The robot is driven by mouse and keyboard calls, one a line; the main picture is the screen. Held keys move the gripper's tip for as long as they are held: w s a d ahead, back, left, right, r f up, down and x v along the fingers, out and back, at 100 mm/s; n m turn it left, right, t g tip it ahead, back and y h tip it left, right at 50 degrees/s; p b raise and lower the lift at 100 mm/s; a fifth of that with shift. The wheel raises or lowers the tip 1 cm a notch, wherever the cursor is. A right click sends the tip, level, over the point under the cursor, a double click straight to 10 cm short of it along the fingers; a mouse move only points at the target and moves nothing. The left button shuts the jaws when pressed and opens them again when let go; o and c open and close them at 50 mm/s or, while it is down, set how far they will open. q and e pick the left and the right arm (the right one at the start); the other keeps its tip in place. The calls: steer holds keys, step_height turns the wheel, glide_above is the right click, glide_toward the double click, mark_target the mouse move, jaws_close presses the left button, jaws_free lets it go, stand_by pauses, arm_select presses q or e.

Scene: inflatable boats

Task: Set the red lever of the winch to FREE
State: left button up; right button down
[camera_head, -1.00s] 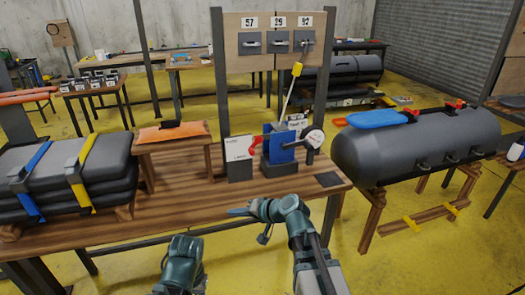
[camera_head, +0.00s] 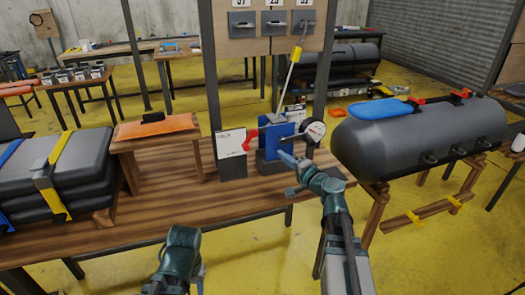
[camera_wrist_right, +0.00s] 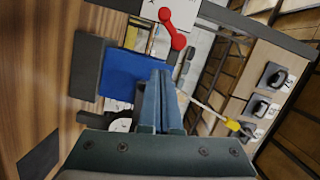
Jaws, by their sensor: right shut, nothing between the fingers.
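The red lever (camera_head: 250,140) sits between a white card (camera_head: 231,143) and a blue block-shaped body (camera_head: 275,137) on the wooden bench; this unit looks like the winch. In the right wrist view, the red lever (camera_wrist_right: 172,27) shows as a bar with rounded ends, beyond the fingertips and apart from them. The blue body (camera_wrist_right: 128,75) is just left of the fingers there. My right gripper (camera_head: 285,158) is shut and empty, in front of the blue body; I cannot tell whether it touches it. Only part of my left arm shows, without its fingers.
A round gauge (camera_head: 316,130) stands right of the blue body, and a yellow-tipped rod (camera_head: 293,62) rises behind it. An orange pad (camera_head: 157,127) lies on a small stand to the left. A grey tank (camera_head: 420,135) is at the right. The bench front (camera_head: 190,210) is clear.

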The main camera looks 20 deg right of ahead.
mark_target(249, 142)
steer(key=w+a+f+b, duration=0.1)
steer(key=w+a, duration=0.5)
steer(key=w, duration=0.3)
steer(key=shift+a+f, duration=0.15)
steer(key=shift+a, duration=0.15)
steer(key=shift+w, duration=0.1)
